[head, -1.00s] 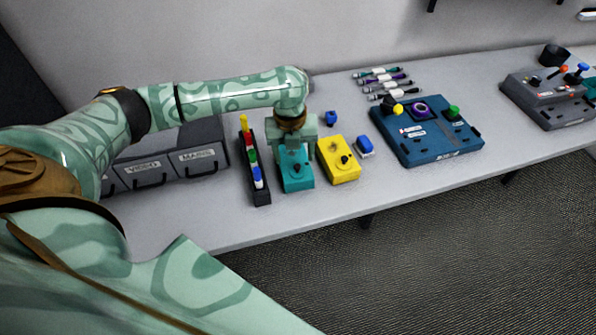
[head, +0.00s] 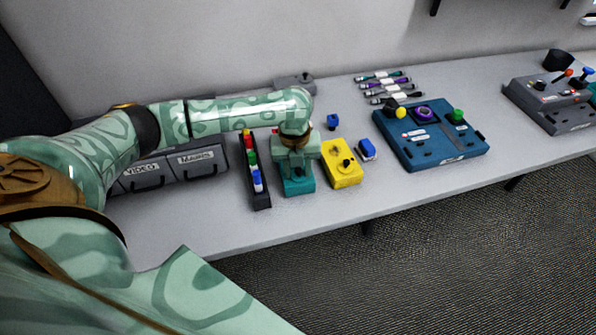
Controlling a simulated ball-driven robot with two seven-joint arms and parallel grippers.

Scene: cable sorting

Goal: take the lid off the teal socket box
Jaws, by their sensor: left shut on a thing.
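The teal socket box (head: 300,187) stands on the grey table, between a black strip of coloured pieces and a yellow box. My left gripper (head: 297,170) comes down over it from above and is shut on its lid. The gripper hides most of the lid, and I cannot tell whether the lid is still seated or slightly raised. My right gripper is not in view.
The black strip (head: 262,203) stands close on the left, the yellow box (head: 343,176) close on the right. Small blue pieces (head: 367,148), a dark blue panel (head: 425,150) and several cables (head: 383,77) lie farther right. Drawers (head: 145,180) stand left. The table's front strip is clear.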

